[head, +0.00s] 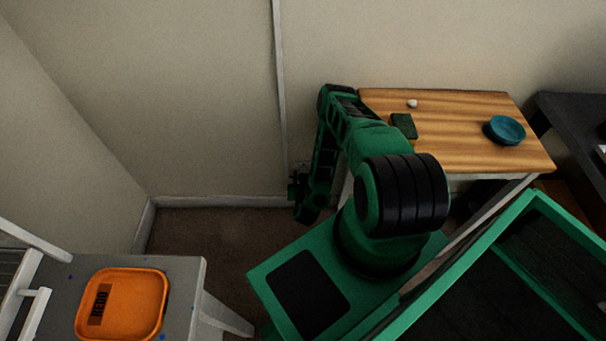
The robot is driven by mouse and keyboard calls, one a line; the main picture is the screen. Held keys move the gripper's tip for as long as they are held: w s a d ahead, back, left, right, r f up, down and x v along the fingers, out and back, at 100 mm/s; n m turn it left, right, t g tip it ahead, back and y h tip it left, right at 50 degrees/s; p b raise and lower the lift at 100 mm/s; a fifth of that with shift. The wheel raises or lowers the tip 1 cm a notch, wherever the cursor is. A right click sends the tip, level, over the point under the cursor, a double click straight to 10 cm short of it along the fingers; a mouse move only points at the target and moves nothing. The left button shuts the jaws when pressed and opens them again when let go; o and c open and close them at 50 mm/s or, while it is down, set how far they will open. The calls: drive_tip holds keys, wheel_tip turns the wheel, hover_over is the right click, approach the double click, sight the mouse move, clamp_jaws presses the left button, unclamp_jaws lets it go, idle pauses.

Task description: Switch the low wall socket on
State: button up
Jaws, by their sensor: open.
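My arm reaches over toward the wall and bends down near the wall's foot. My gripper (294,187) is low at the wall, beside the lower end of the pale vertical strip. It is small and dark here, and its fingers are hard to make out; nothing shows held in it. A small greyish patch (302,167) just above it may be part of the low wall socket, mostly hidden by my arm. I cannot see the switch or its position, nor tell whether the gripper touches it.
A wooden table (460,131) at the right holds a teal dish (505,130), a dark green block (404,125) and a small white piece (412,103). An orange tray (160,305) lies on a grey surface (185,275) at lower left. Carpet (200,228) between is clear.

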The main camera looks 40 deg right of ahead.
drive_tip(key=shift+w, duration=0.1)
drive_tip(key=shift+d, duration=0.1)
drive_tip(key=c, duration=1.1)
drive_tip(key=shift+o, duration=0.2)
drive_tip(key=shift+f+t+h, duration=0.35)
drive_tip(key=shift+t+h, duration=0.05)
drive_tip(key=shift+t, duration=0.1)
drive_tip(key=shift+f+t+h, duration=0.15)
drive_tip(key=shift+t+h, duration=0.35)
drive_tip(key=shift+t, duration=0.2)
drive_tip(key=o, duration=1.1)
drive_tip(key=shift+c, duration=0.2)
